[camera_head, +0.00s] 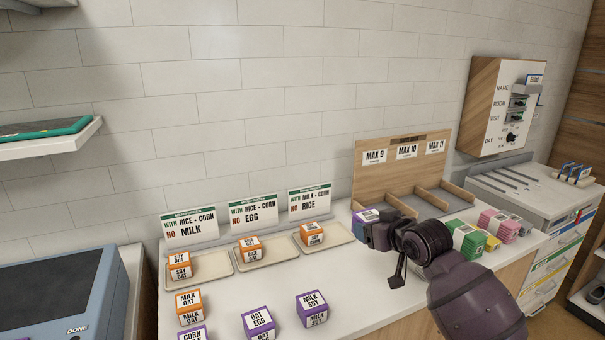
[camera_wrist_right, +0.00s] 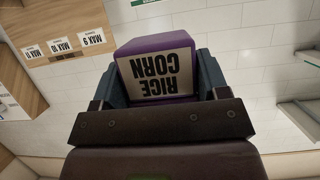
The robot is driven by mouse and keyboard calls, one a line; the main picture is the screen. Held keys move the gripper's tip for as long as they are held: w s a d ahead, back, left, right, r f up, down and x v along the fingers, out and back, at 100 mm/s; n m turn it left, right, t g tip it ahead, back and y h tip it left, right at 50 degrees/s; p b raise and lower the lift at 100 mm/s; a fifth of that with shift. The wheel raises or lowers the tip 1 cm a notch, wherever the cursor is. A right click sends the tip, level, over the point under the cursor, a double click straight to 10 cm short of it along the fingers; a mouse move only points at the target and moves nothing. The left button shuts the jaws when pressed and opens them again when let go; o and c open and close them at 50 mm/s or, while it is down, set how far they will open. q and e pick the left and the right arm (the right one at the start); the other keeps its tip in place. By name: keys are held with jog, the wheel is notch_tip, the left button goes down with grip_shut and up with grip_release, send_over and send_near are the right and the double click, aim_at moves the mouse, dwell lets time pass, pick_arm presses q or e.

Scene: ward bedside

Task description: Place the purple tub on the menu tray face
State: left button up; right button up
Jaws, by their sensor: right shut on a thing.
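My right gripper (camera_head: 366,236) is shut on a purple tub (camera_head: 366,215). In the right wrist view the tub (camera_wrist_right: 156,50) sits between the jaws and its white label reads RICE CORN. It is held above the counter, right of the trays. Three beige trays stand under menu cards: the left tray (camera_head: 213,266) under NO MILK (camera_head: 190,228), the middle tray (camera_head: 284,253) under NO EGG (camera_head: 253,212), the right tray (camera_head: 339,234) under NO RICE (camera_head: 309,200). Each tray holds an orange tub: left (camera_head: 180,266), middle (camera_head: 249,248), right (camera_head: 311,234). My left gripper is not in view.
In front stand an orange MILK OAT tub (camera_head: 189,307) and purple tubs, including OAT EGG (camera_head: 258,323) and MILK SOY (camera_head: 312,308). A wooden divider (camera_head: 405,172) marked MAX 9, 10, 11 stands at right. Pink cartons (camera_head: 504,224) and green cartons (camera_head: 468,239) are beside my right arm.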

jog(key=s+f+m+h, duration=0.2)
jog(key=s+f, duration=0.1)
jog(key=s, duration=0.6)
jog(key=s+f+m+h, duration=0.2)
jog(key=s, duration=0.7)
notch_tip(320, 180, down, 9)
jog(key=s+t, duration=0.1)
jog(key=s, duration=0.2)
jog(key=shift+r+b, duration=0.15)
jog(key=shift+b, duration=0.3)
